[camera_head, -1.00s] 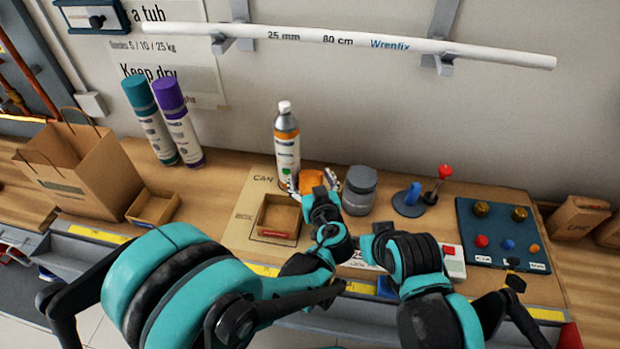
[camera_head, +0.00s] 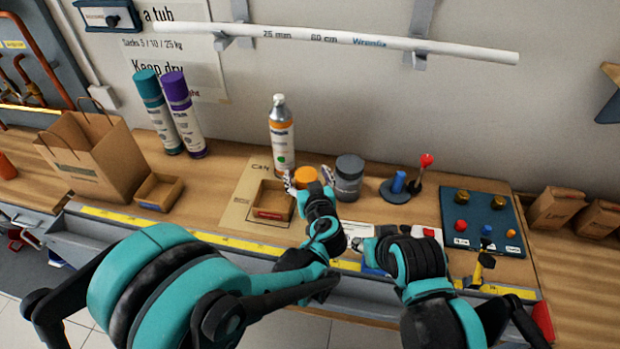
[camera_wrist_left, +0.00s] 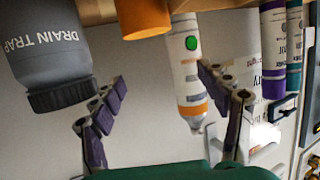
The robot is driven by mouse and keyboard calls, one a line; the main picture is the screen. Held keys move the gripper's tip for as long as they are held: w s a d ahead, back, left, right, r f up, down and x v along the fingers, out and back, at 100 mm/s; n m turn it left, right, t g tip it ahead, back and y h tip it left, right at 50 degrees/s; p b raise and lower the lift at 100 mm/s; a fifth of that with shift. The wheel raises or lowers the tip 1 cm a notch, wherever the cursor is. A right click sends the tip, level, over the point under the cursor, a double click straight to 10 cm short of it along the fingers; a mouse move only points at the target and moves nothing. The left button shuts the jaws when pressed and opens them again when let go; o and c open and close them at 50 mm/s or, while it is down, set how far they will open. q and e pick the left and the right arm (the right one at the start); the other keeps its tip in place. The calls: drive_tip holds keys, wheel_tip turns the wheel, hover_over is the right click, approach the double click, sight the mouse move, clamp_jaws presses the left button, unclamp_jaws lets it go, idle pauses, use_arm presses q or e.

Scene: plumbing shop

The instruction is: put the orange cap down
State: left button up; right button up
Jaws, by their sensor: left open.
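The orange cap (camera_head: 306,178) stands at the back of the bench between the bottle and the grey jar. In the left wrist view the picture is upside down, and the orange cap (camera_wrist_left: 146,18) is cut by the top edge, beyond the fingertips. My left gripper (camera_head: 311,186) is open just in front of the cap; its spread fingers (camera_wrist_left: 163,82) have nothing between them. The cap's underside is hidden from the head camera. My right arm (camera_head: 415,265) is at the front of the bench; its fingers do not show clearly.
A white bottle (camera_head: 281,140) stands behind the cap, and a grey drain trap jar (camera_head: 348,180) stands right of it.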

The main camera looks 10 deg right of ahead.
drive_tip(key=shift+s+d+r, duration=0.1)
drive_tip(key=shift+s+d, duration=0.1)
drive_tip(key=shift+s, duration=0.4)
drive_tip(key=shift+w, duration=0.25)
use_arm(q)
drive_tip(key=s+a+r+g+y, duration=0.1)
drive_tip(key=s+a+g, duration=0.15)
drive_tip(key=a, duration=0.55)
drive_tip(key=s+a+r+g, duration=0.15)
drive_tip(key=s+a, duration=0.25)
drive_tip(key=a, duration=0.4)
use_arm(e)
drive_tip(key=shift+a, duration=0.15)
use_arm(q)
drive_tip(key=s+a+f+g+h, duration=0.1)
drive_tip(key=s+a, duration=0.2)
drive_tip(key=s, duration=0.5)
drive_tip(key=s+a+f+m+g+h, duration=0.1)
drive_tip(key=s+a, duration=0.3)
drive_tip(key=s, duration=0.4)
drive_tip(key=shift+s+a+g, duration=0.25)
drive_tip(key=shift+s+g, duration=0.05)
drive_tip(key=shift+g, duration=0.5)
